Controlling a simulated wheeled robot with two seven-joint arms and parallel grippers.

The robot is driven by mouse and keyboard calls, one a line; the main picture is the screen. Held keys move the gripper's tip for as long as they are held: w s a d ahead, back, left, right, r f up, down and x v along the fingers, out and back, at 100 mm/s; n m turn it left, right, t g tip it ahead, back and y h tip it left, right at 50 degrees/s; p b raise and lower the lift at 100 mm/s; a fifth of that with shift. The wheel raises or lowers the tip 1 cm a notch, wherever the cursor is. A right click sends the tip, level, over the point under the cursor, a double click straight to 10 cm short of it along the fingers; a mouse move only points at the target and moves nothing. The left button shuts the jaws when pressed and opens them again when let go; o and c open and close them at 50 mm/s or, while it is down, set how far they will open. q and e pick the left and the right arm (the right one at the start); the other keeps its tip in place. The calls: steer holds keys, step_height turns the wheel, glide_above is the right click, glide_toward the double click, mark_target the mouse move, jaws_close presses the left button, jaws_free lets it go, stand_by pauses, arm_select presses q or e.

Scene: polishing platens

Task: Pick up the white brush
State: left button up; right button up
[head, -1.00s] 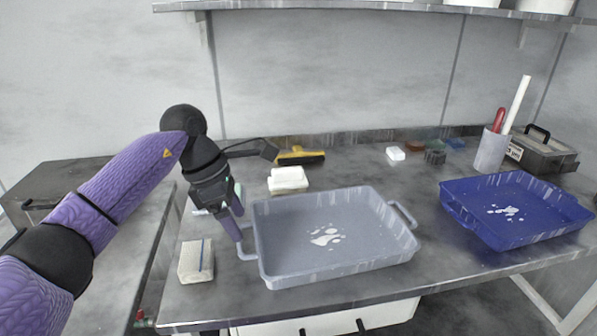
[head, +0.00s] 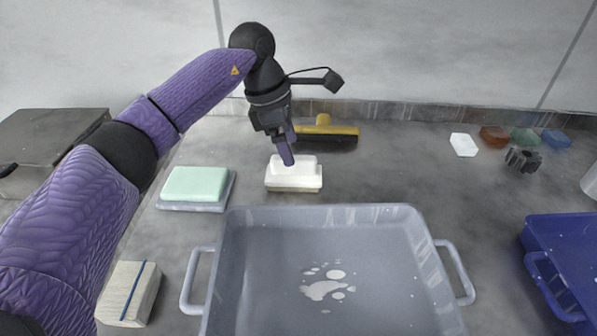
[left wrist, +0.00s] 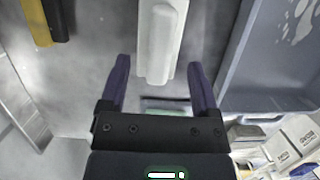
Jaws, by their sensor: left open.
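The white brush (head: 296,173) lies on the grey table behind the grey tray, its white handle block up and a tan layer below. My left gripper (head: 287,160) is above it in the head view, fingers pointing down, and covers a small part of its top. In the left wrist view the brush (left wrist: 158,40) is ahead of the fingertips of my left gripper (left wrist: 158,66), between their lines. The fingers are open with nothing between them. My right gripper is not in view.
The grey tray (head: 230,270) with a white splash stands in front of the brush. A yellow and black brush (head: 335,131) lies behind it. A green pad (head: 195,184) is at left, a wrapped block (head: 128,294) at front left. A blue tray (head: 545,235) is at right.

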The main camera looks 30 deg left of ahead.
mark_target(296, 168)
arm_select(q)
steer(key=b+x, duration=0.3)
steer(key=x, duration=0.2)
steer(key=shift+f, duration=0.35)
steer(key=shift+d+f, duration=0.1)
steer(key=shift+f, duration=0.1)
steer(key=shift+r, duration=0.25)
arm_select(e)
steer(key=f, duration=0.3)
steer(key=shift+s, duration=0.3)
arm_select(q)
steer(key=shift+f, duration=0.25)
steer(key=c, duration=1)
step_height(296, 168, up, 11)
steer(key=p, duration=0.5)
steer(key=shift+f, duration=0.25)
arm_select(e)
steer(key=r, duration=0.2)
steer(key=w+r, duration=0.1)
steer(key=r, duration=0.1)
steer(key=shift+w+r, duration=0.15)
